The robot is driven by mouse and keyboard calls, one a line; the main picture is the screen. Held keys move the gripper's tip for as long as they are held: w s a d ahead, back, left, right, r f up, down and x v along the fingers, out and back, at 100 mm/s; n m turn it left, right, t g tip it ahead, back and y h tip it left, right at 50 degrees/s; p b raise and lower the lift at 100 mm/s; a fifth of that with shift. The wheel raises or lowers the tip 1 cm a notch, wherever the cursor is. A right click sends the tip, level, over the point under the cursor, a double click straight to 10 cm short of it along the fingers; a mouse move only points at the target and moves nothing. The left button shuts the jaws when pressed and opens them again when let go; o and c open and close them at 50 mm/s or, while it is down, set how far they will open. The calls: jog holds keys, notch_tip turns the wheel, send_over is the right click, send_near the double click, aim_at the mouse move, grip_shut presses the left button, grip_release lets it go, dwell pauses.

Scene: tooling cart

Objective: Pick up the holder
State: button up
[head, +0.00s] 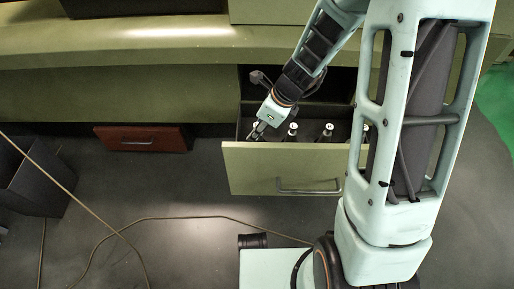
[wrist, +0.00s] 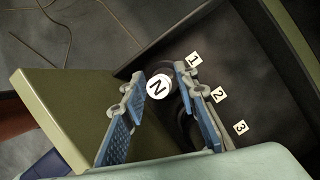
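A holder with a round white top marked N (wrist: 158,87) stands in the open drawer, seen from above in the wrist view. My gripper (wrist: 160,73) is open, with its two blue-padded fingers on either side of the white top. Small gaps seem to show between the top and both fingers. The holder's lower body is dark and mostly hidden. In the head view my gripper (head: 257,133) points down into the left end of the drawer (head: 270,168), behind its front panel. Several white-topped holders (head: 292,130) stand in a row to its right.
The drawer front has a metal handle (head: 308,187). A red drawer (head: 142,138) is further left. A cable (head: 180,218) lies on the floor.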

grip_shut()
jog(key=shift+r, duration=0.1)
